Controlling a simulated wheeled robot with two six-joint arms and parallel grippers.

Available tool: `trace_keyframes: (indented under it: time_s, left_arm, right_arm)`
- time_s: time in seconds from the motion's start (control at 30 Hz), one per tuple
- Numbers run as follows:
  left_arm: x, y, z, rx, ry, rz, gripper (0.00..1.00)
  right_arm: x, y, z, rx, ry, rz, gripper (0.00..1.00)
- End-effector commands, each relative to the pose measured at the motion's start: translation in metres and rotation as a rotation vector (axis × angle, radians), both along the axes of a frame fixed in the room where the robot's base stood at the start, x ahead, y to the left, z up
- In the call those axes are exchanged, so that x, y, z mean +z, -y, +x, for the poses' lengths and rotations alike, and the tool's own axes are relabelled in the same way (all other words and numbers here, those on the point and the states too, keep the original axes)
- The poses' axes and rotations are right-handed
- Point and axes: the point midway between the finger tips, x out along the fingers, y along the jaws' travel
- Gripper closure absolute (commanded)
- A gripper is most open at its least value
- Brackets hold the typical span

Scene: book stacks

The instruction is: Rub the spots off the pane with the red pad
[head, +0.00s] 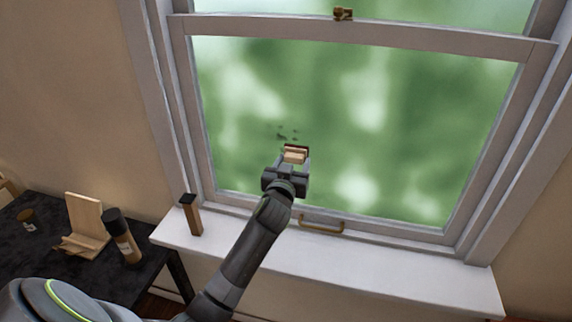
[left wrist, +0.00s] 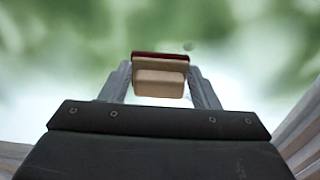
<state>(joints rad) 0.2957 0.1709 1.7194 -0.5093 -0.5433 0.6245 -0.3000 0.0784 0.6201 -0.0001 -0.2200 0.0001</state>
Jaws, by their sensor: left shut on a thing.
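The window pane (head: 400,120) is a large sheet of glass with blurred green behind it. A small group of dark spots (head: 288,133) shows on its lower left part. My left gripper (head: 291,163) is shut on the light wooden block of the red pad (head: 296,148), just below the spots. In the left wrist view the red pad (left wrist: 160,57) is a dark red strip on the far side of the tan block, between the fingers. One faint grey spot (left wrist: 188,47) shows just above its right end. I cannot tell if the pad touches the glass. My right gripper is not in view.
A brass handle (head: 322,224) sits on the lower sash, and a latch (head: 343,14) on the upper rail. A brown post with a dark top (head: 191,214) stands on the white sill (head: 400,275). The dark table (head: 40,255) at left holds a wooden stand (head: 86,222) and a dark-capped bottle (head: 122,236).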

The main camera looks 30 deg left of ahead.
Motion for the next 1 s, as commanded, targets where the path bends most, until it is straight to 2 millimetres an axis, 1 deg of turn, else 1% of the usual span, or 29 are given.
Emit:
trace_keyframes:
  time_s: [0.13,0.33,0.47,0.8,1.0]
  left_arm:
    - [0.005,0.001,0.000,-0.001,0.001,0.000,0.63]
    - [0.020,0.001,0.000,-0.001,0.003,0.001,0.63]
    - [0.021,-0.001,0.000,0.000,0.002,0.001,0.63]
    - [0.019,-0.030,-0.007,0.001,-0.001,0.004,0.63]
    - [0.020,-0.039,-0.009,0.001,0.001,0.001,0.63]
  right_arm:
    - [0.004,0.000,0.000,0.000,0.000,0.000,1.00]
    - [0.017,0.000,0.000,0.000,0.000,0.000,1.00]
    - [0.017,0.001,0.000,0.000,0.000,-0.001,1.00]
    - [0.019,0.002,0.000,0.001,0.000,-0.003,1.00]
    - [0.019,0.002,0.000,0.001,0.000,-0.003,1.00]
